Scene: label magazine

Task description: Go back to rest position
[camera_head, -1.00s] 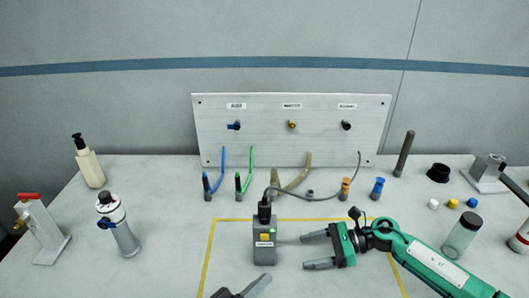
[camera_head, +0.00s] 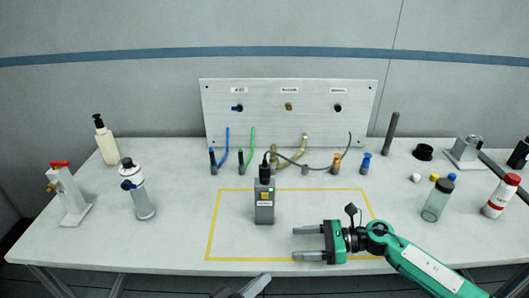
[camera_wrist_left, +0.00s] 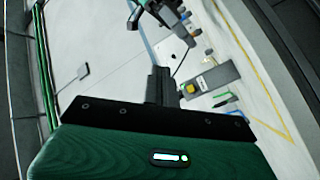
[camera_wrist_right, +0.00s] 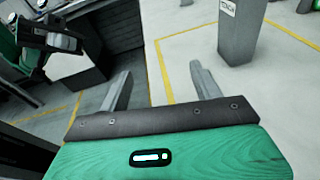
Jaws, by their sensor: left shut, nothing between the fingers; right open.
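My right gripper (camera_head: 308,244) is open and empty over the front of the table, right of the grey labelled box (camera_head: 264,205). It also shows in the right wrist view (camera_wrist_right: 160,80), with the fingers apart and nothing between them. My left gripper (camera_head: 258,284) is only partly seen at the bottom edge of the head view, in front of the table. In the left wrist view its fingers (camera_wrist_left: 160,85) are together and empty. The grey box stands upright inside the yellow outline with a black plug and cable on top.
A panel (camera_head: 225,125) with several ports stands at the back. A red-handled fixture (camera_head: 68,195), a white-grey bottle (camera_head: 140,195) and a pump bottle (camera_head: 106,142) stand left. A clear jar (camera_head: 437,202) and a red-white bottle (camera_head: 500,197) stand right.

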